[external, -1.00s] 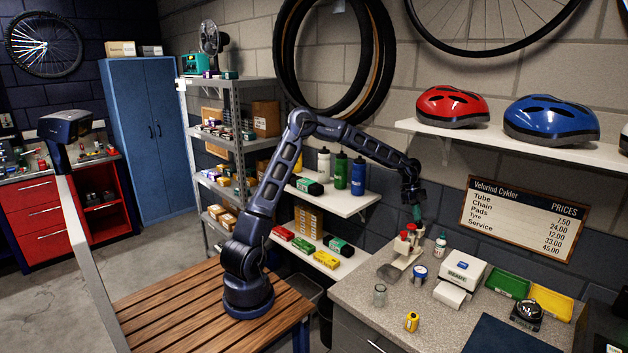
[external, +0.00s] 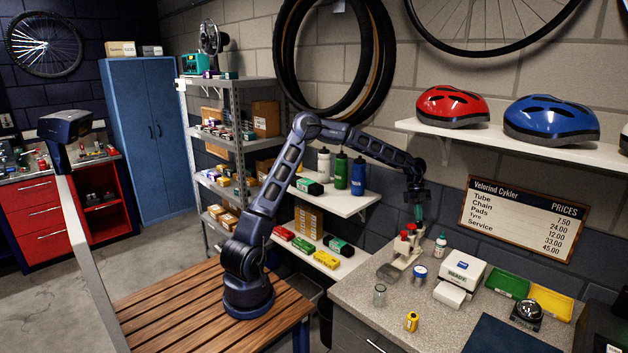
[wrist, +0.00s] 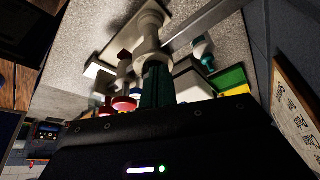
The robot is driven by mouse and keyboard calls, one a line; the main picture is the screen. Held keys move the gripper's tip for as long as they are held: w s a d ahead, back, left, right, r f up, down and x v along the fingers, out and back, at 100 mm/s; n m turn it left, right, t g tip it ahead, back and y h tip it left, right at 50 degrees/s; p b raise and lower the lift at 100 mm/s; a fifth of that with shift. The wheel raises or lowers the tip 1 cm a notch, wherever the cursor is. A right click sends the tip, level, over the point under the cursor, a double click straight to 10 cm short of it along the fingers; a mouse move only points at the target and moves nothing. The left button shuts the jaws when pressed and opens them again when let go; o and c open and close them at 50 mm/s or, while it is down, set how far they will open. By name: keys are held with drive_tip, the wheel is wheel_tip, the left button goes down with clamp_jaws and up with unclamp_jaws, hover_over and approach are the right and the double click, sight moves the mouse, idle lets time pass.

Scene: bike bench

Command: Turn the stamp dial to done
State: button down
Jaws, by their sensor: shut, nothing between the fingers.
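My gripper (external: 418,213) points down above the grey bench, with its teal fingers close together and nothing between them. In the wrist view the fingers (wrist: 157,88) end close to a pale round post, and I cannot tell whether they touch it. Red-topped stamps (external: 405,242) stand on a pale stand just below the gripper; their red tops (wrist: 124,103) also show in the wrist view. A white box (external: 465,268) with a small blue mark on top and dark lettering in front stands to the right. I cannot make out the stamp dial or its setting for sure.
A white bottle with a teal cap (external: 440,246) and a blue-white tin (external: 419,275) stand near the stamps. A glass jar (external: 380,295) and a yellow can (external: 411,322) are nearer the front. Green (external: 507,284) and yellow (external: 551,301) trays lie right. A price board (external: 522,219) hangs behind.

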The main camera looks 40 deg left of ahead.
drive_tip(key=shift+w+d+m+g+y, duration=0.15)
drive_tip(key=shift+d+m+g+y, duration=0.15)
drive_tip(key=shift+m, duration=0.85)
drive_tip(key=shift+w+d+m+g+y, duration=0.1)
drive_tip(key=shift+d+m+g+y, duration=0.15)
drive_tip(key=shift+m, duration=0.9)
drive_tip(key=shift+d, duration=0.25)
idle(2.2)
